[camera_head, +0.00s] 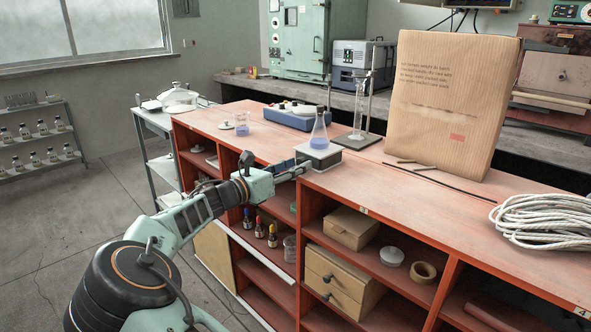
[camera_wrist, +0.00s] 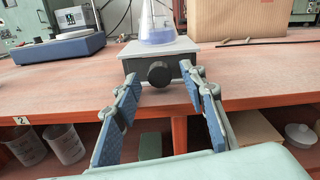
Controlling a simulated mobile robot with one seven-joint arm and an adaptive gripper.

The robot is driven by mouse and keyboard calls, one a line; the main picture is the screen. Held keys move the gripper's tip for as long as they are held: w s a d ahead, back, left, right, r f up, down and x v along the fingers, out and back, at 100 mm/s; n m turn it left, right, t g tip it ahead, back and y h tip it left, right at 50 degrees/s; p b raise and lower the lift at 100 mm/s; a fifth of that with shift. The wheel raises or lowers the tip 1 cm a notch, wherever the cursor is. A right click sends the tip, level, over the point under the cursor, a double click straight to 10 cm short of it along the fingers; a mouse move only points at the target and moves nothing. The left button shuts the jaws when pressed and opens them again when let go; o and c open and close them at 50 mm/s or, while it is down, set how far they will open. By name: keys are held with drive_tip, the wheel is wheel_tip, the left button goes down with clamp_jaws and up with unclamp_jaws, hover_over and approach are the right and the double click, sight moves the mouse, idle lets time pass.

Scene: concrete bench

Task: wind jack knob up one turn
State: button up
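The lab jack (camera_head: 325,161) stands on the red bench top near its front edge. In the wrist view the jack (camera_wrist: 185,62) has a pale top plate and a dark body, with a round black knob (camera_wrist: 158,74) facing me. A conical flask (camera_head: 319,132) with blue liquid stands upright on the jack; its lower part shows in the wrist view (camera_wrist: 157,28). My gripper (camera_wrist: 160,80) is open, one finger on each side of the knob in the picture. I see no finger touching the knob. In the head view my gripper (camera_head: 296,168) is at the jack's front left.
A blue-based instrument (camera_head: 290,118) and a beaker (camera_head: 242,127) stand left of the jack. A stand with a glass cylinder (camera_head: 359,105) is behind. A tall cardboard package (camera_head: 450,100), a thin dark rod and coiled rope (camera_head: 545,220) are to the right. Open shelves lie below.

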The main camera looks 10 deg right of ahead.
drive_tip(key=shift+w+d, duration=0.1)
drive_tip(key=shift+d, duration=0.05)
drive_tip(key=shift+c, duration=0.4)
clamp_jaws()
drive_tip(key=shift+m, duration=2.4)
drive_tip(key=shift+o, duration=0.4)
unclamp_jaws()
drive_tip(key=v, duration=1.2)
